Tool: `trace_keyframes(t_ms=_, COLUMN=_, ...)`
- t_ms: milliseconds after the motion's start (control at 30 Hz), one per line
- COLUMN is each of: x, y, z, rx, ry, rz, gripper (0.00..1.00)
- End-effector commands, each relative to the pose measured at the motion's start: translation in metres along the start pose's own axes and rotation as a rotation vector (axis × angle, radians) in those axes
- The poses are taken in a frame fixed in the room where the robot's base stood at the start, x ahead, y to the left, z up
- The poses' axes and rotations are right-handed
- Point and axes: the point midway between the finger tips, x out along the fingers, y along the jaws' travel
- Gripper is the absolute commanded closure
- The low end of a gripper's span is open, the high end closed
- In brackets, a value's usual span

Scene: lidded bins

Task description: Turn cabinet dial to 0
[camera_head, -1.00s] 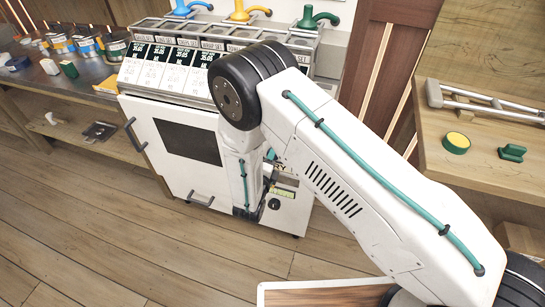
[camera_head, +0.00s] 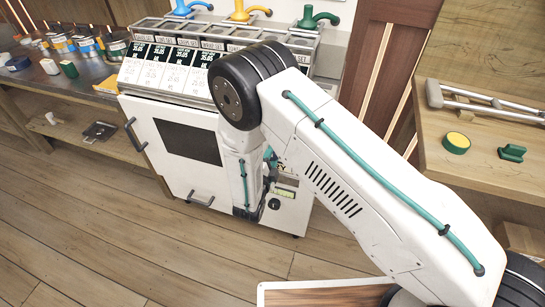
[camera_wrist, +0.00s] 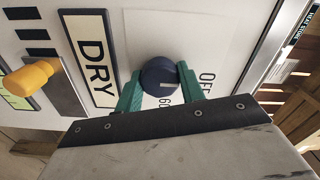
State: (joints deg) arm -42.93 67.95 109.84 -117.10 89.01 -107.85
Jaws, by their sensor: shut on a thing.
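The white cabinet (camera_head: 200,185) stands ahead with lidded bins on top. In the wrist view its dark blue round dial (camera_wrist: 160,76) has a pale pointer line on its lower right part. The words "OFF" and "60" are printed to the right of and below the dial; other marks around it are hidden. My gripper (camera_wrist: 160,88) has its green fingers shut on the dial, one on each side.
A yellow knob (camera_wrist: 30,77) on a slotted plate and a "DRY" label (camera_wrist: 90,58) lie left of the dial. A wooden counter (camera_head: 490,170) stands at the right. Floor in front of the cabinet is open.

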Motion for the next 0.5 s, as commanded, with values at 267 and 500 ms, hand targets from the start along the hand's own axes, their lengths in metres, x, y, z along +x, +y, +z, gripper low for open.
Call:
trace_keyframes(t_ms=267, x=-0.0009, y=0.0008, z=0.0003, rx=-0.002, ry=-0.003, rz=0.001, gripper=0.50)
trace_keyframes(t_ms=500, x=0.0001, y=0.0006, z=-0.0006, rx=-0.001, ry=0.000, rz=0.001, gripper=0.40)
